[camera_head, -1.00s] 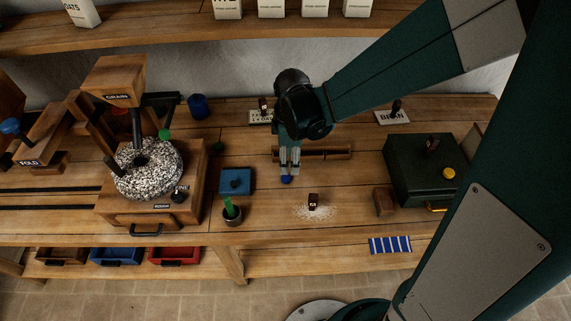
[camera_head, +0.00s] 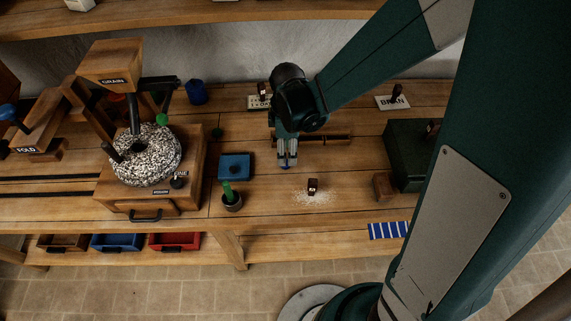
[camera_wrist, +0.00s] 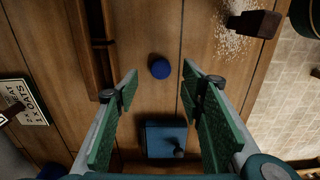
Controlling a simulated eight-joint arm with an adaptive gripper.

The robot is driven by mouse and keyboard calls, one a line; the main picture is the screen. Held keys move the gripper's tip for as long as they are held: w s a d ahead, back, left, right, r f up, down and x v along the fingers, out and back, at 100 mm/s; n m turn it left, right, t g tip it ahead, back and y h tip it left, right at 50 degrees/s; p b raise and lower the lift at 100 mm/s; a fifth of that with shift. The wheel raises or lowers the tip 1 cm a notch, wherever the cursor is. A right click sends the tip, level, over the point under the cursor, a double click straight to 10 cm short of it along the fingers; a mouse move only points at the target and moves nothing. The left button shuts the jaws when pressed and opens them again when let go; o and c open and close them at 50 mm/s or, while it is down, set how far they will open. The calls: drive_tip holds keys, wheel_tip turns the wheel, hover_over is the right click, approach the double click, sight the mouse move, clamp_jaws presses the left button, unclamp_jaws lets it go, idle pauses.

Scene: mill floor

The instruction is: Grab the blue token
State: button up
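The blue token (camera_wrist: 159,67) is a small round piece lying on the wooden bench top. In the wrist view it sits centred between the fingertips and slightly beyond them, with clear space on both sides. In the head view only a small bit of the token (camera_head: 286,167) shows below the fingers. My gripper (camera_head: 287,163) points down at it from above. In the wrist view the two green finger pads of my gripper (camera_wrist: 159,76) are spread wide and empty. I cannot tell the exact height of the fingertips above the bench.
A wooden rail (camera_head: 325,140) lies behind the token. A blue box (camera_head: 235,166) with a knob and a cup (camera_head: 232,203) with a green handle stand to the left. A small dark-handled stamp (camera_head: 312,187) stands in pale powder at front right. The green chest (camera_head: 403,150) is farther right.

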sight(287, 163)
drive_tip(key=shift+f, duration=0.3)
drive_tip(key=shift+f+b, duration=0.35)
drive_tip(key=shift+f, duration=2.15)
drive_tip(key=shift+c, duration=0.4)
drive_tip(key=c, duration=0.7)
